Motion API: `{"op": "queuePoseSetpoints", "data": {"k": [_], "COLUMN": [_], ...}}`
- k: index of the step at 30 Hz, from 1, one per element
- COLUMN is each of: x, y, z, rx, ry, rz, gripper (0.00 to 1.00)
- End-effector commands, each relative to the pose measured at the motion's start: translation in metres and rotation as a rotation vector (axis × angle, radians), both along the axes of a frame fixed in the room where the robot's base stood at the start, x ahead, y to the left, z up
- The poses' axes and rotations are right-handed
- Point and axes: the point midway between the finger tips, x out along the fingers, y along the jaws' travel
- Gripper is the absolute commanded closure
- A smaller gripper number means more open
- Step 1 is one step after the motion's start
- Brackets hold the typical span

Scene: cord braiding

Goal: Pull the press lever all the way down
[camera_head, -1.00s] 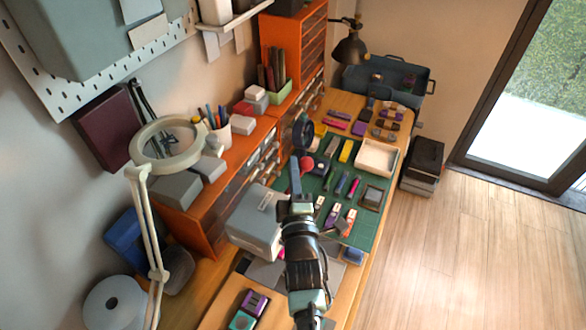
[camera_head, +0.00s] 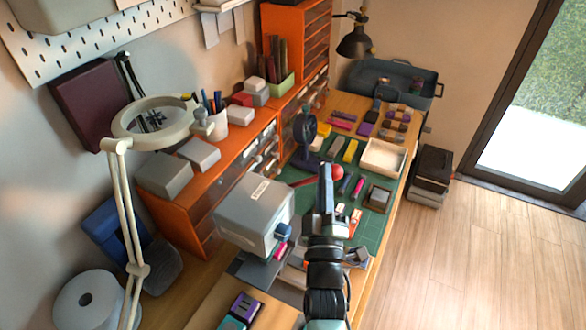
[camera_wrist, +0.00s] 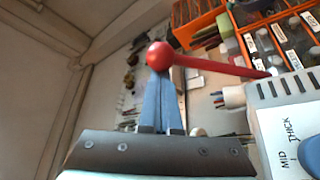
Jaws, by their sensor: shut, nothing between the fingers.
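The press is a grey box (camera_head: 262,208) left of my gripper in the head view. Its grey casing (camera_wrist: 285,92), marked MID and THICK, shows at the right of the wrist view. The press lever is a red rod with a red ball knob (camera_wrist: 159,57). In the wrist view the rod runs right from the knob to near the casing. In the head view the knob (camera_head: 337,173) shows partly behind my gripper (camera_head: 325,170). My gripper is shut and empty, with its fingertips (camera_wrist: 160,82) at the knob. I cannot tell whether they touch it.
A green mat (camera_head: 373,230) with several small tools lies right of the press. A white tray (camera_head: 402,166) stands at its far right. Orange drawers (camera_head: 185,212) and a magnifier lamp (camera_head: 152,103) stand left. A dark fan-like object (camera_head: 306,130) stands behind the knob.

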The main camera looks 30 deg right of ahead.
Motion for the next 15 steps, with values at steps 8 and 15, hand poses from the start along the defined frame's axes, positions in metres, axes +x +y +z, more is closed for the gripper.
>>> {"op": "queuePoseSetpoints", "data": {"k": [8, 15], "x": [-0.025, -0.038], "y": [-0.016, -0.024], "z": [-0.046, -0.079], "rx": [0.137, 0.251], "ry": [-0.225, -0.415], "rz": [-0.004, -0.004], "gripper": [1.00, 1.00]}}
